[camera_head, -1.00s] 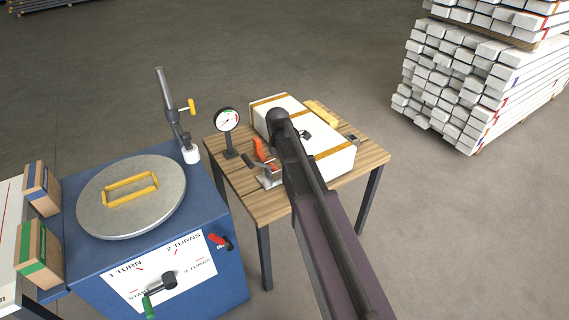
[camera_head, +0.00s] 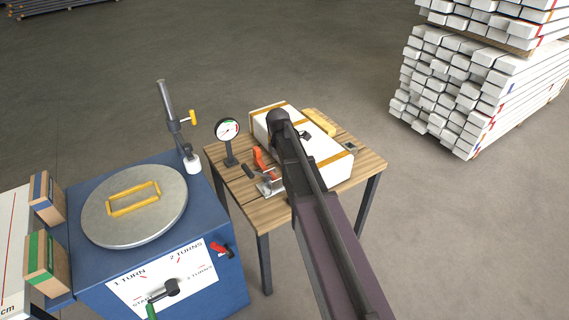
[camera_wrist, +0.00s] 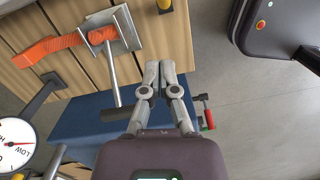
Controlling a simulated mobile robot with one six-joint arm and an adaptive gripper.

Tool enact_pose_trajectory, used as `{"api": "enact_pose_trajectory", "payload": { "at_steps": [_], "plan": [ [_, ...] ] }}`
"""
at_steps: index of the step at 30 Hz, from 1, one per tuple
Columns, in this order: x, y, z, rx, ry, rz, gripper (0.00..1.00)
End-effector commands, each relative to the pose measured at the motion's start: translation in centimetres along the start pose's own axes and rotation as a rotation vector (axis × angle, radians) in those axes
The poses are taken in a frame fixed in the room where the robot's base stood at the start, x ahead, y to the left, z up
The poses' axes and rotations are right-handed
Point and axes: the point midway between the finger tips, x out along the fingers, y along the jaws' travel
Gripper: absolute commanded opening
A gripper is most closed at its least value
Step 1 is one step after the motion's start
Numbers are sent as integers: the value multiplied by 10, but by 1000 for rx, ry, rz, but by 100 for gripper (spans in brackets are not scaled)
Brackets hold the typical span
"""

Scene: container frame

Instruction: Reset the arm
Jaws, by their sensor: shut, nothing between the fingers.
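My arm reaches from the bottom of the head view up over the wooden table (camera_head: 240,208). Its end hides part of the white box (camera_head: 333,168) with yellow bands. My gripper (camera_wrist: 160,66) shows in the wrist view with its two grey fingers together and nothing between them. The gripper fingers cannot be made out in the head view.
The blue cabinet carries a round lid (camera_head: 134,222), an upright post (camera_head: 167,98) and a crank (camera_head: 171,287). Stacked white beams (camera_head: 470,85) stand behind right. Open floor lies right.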

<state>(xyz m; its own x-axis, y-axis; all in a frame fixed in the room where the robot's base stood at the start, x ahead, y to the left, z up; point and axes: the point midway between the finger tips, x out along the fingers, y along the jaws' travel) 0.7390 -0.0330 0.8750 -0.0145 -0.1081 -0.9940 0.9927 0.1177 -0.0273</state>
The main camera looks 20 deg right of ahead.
Motion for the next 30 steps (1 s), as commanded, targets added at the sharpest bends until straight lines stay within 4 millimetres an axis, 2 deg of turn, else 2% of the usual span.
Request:
{"api": "enact_pose_trajectory", "payload": {
  "at_steps": [8,14,20,30],
  "plan": [
    [0,-1,0,6,0,0,0],
    [-3,-12,-2,83,5,1,0],
    [-8,-39,-9,289,18,2,0],
    [-20,-96,-25,769,50,-6,0]
  ]
}}
